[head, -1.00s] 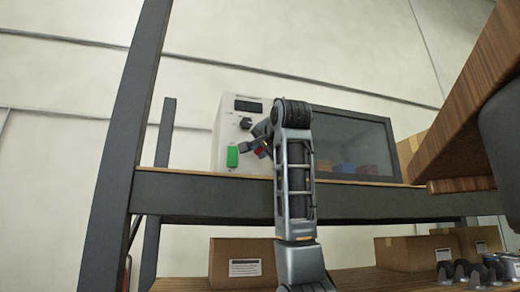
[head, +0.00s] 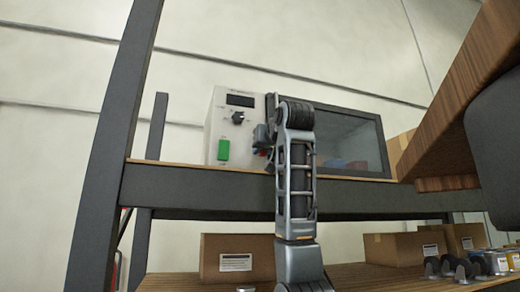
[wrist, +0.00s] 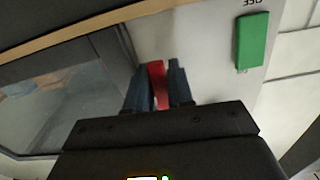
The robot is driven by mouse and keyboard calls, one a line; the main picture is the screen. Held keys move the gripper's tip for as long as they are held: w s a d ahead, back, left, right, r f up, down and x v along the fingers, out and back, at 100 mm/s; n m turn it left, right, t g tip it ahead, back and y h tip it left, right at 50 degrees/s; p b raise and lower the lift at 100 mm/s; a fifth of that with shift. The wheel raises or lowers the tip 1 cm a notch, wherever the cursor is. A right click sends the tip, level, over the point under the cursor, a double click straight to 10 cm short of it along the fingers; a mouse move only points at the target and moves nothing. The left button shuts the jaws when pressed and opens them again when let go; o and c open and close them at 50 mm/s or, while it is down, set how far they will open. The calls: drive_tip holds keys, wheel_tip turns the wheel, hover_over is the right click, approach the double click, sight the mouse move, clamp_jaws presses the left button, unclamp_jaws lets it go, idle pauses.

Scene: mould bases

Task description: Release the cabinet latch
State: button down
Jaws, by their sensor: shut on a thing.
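The cabinet (head: 243,148) is a pale box on the shelf with a dark-framed glass door (head: 350,148) at its right. Its panel carries a dark display, a black knob (head: 238,117) and a green button (head: 223,150). My gripper (head: 262,140) is at the panel's right side beside the door frame, partly hidden by my arm. In the wrist view, my gripper (wrist: 160,75) is shut on a narrow red piece (wrist: 156,82), which looks like the latch. The red piece lies against the panel between the green button (wrist: 251,41) and the door (wrist: 70,95).
The shelf's front beam (head: 200,187) runs below the cabinet, and a dark upright (head: 115,130) stands at left. Cardboard boxes (head: 220,257) sit on the lower shelf. A brown wooden slab (head: 470,100) juts in at upper right.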

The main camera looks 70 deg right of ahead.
drive_tip(key=shift+s+d+f+n, duration=0.1)
drive_tip(key=shift+s+d+n, duration=0.05)
drive_tip(key=shift+n, duration=0.25)
drive_tip(key=c, duration=1.1)
unclamp_jaws()
